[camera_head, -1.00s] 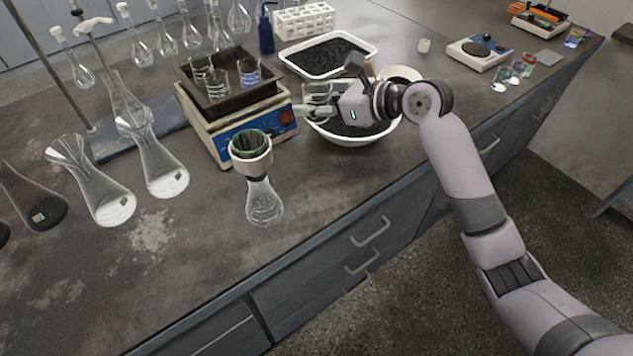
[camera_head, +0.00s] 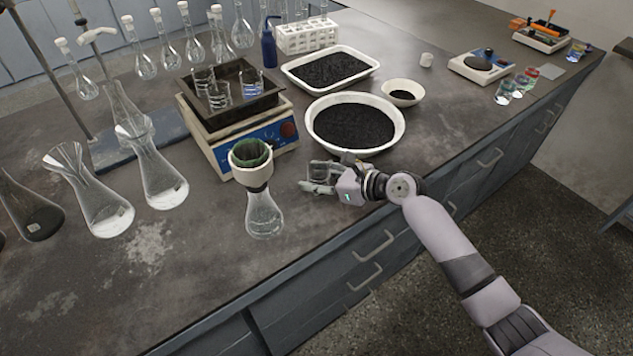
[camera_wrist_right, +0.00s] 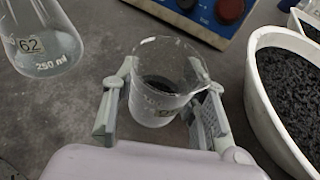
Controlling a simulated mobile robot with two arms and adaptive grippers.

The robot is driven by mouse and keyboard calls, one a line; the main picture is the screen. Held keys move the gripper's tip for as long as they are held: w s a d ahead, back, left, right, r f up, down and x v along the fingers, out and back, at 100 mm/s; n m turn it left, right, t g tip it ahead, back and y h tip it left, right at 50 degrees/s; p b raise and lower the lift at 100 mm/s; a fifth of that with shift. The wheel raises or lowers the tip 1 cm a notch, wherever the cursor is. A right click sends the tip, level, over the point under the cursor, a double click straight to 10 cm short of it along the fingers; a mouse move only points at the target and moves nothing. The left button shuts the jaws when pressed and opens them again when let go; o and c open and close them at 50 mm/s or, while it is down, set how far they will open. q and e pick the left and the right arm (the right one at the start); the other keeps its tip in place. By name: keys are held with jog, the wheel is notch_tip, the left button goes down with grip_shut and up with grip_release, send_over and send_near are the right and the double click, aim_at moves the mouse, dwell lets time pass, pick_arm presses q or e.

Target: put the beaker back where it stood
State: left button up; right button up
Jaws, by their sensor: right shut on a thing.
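A clear glass beaker (camera_wrist_right: 165,85) is between the fingers of my right gripper (camera_wrist_right: 160,108), upright or nearly so in the wrist view. A dark patch shows low in it; I cannot tell if it is contents or something seen through the glass. In the head view the beaker (camera_head: 324,170) is small and partly covered by the gripper (camera_head: 320,181). The gripper is shut on it, over the bare bench in front of the large white bowl. I cannot tell whether the beaker's base touches the bench. My left gripper is not in view.
A flask with a funnel (camera_head: 264,214) stands left of the gripper. The large bowl of black grains (camera_head: 313,103) and the hotplate (camera_head: 222,153) with a tray of beakers stand behind. Several flasks stand at left. The bench front edge is close; bare bench (camera_head: 215,260) lies front left.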

jog(key=shift+f, duration=0.5)
jog(key=o, duration=1.2)
jog(key=shift+f, duration=0.1)
jog(key=shift+d+r, duration=0.15)
jog(key=shift+r, duration=0.05)
jog(key=v, duration=1.1)
jog(key=shift+s+d+r+p, duration=0.15)
jog(key=shift+s+d+p, duration=0.1)
jog(key=shift+p, duration=0.05)
